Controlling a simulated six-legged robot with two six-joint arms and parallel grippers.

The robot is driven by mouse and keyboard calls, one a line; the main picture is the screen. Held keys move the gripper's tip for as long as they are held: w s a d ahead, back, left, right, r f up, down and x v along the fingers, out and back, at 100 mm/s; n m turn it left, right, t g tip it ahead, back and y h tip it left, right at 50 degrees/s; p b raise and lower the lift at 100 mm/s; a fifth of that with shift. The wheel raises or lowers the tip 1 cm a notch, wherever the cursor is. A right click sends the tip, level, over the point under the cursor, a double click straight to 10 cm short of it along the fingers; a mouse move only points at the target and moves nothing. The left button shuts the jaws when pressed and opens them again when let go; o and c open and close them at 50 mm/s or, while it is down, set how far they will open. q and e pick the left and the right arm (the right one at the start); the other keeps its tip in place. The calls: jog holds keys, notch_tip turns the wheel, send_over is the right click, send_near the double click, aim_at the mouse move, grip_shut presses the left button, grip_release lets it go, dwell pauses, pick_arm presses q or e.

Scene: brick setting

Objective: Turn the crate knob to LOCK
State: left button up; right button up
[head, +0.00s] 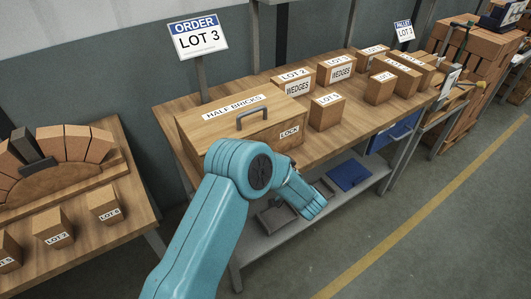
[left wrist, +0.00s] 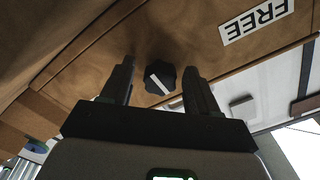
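The crate (head: 205,130) is a wooden box with a HALF BRICKS label and a grey handle on its lid. Its LOCK label (head: 289,132) shows at the right of its front. My teal left arm covers part of that front and hides the knob and my left gripper in the head view. In the left wrist view, the black knob (left wrist: 160,77) with a slanted white pointer line sits on the crate's wooden front. My left gripper (left wrist: 160,70) is open, one finger on each side of the knob, with visible gaps. A FREE label (left wrist: 257,20) appears upside down at upper right. My right gripper is not in view.
The crate stands on a wooden workbench (head: 330,145) with several labelled boxes to its right. A lower shelf (head: 300,225) holds trays. Another table (head: 95,240) with a brick arch stands at left. Open floor lies at front right.

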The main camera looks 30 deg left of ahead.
pick_arm(q)
jog(key=shift+r, duration=0.1)
jog(key=shift+d, duration=0.1)
jog(key=b+v, duration=0.2)
jog(key=v, duration=1.4)
notch_tip(320, 180, down, 18)
jog(key=d+m+t+h, duration=0.1)
jog(key=m+t+h, duration=0.2)
jog(key=h, duration=0.9)
jog(key=s+d+f+g+h, duration=0.2)
jog(key=s+g+h, duration=0.1)
jog(key=s, duration=0.4)
jog(key=s+d+f+g+h, duration=0.2)
jog(key=s+d+f+g, duration=0.1)
jog(key=s, duration=0.5)
jog(key=s+d+f+g+h, duration=0.2)
jog(key=s+f+g+h, duration=0.1)
jog(key=s, duration=0.4)
jog(key=shift+s+d+h, duration=0.3)
jog(key=shift+s, duration=0.05)
